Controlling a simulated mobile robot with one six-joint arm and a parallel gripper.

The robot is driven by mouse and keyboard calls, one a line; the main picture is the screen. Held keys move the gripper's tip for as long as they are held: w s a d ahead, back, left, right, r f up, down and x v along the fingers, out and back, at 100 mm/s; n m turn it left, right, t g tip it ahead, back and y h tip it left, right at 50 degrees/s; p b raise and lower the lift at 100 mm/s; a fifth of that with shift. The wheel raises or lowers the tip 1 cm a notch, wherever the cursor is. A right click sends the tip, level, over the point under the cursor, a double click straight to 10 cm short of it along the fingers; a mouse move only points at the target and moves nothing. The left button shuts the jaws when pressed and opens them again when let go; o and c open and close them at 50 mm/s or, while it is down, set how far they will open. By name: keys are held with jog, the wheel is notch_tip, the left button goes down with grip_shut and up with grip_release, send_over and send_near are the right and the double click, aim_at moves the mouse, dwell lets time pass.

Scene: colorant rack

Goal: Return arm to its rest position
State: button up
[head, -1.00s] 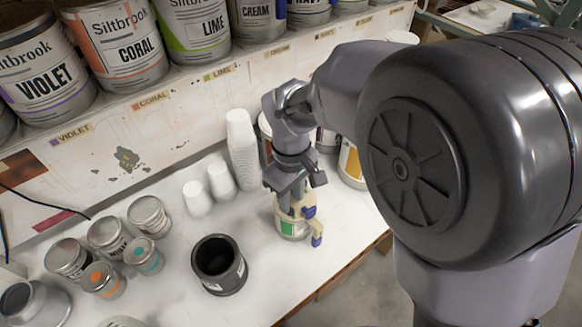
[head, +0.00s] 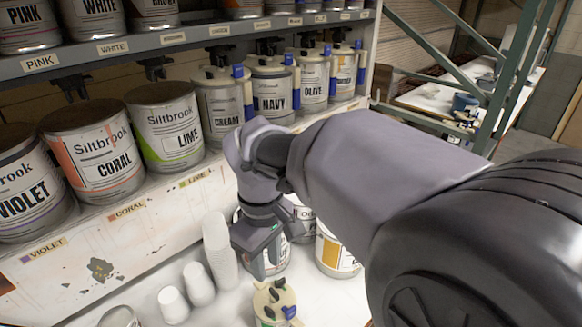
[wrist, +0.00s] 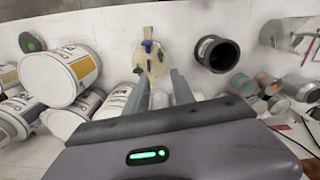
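My gripper (head: 256,262) hangs over the white bench in the head view, with my arm reaching in from the right. In the wrist view my gripper (wrist: 160,82) has its two fingers apart with nothing between them. A small can with a cream-coloured lid and blue lever (head: 272,300) stands on the bench below the gripper. It also shows in the wrist view (wrist: 151,58), beyond the fingertips and apart from them. Its lower part is cut off by the frame edge in the head view.
A rack shelf (head: 100,218) holds large cans, such as Coral (head: 95,160) and Lime (head: 168,125), close behind my arm. Stacked white cups (head: 218,250) stand left of the gripper. A yellow-labelled can (head: 335,252) stands right. A black cup (wrist: 217,53) shows in the wrist view.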

jog(key=s+d+f+m+t+y+b, duration=0.1)
jog(key=s+d+f+m+t+b, duration=0.2)
jog(key=s+d+f+m+b, duration=0.2)
jog(key=s+d+f+m+t+y+b, duration=0.1)
jog(key=s+d+f+m+t+b, duration=0.1)
jog(key=s+d+f+m+b, duration=0.4)
jog(key=s+d+m+b, duration=0.1)
jog(key=d+m+b, duration=0.4)
jog(key=d, duration=0.2)
jog(key=shift+s+d+f+t, duration=0.15)
jog(key=shift+s+d+t, duration=0.15)
jog(key=shift+t, duration=0.1)
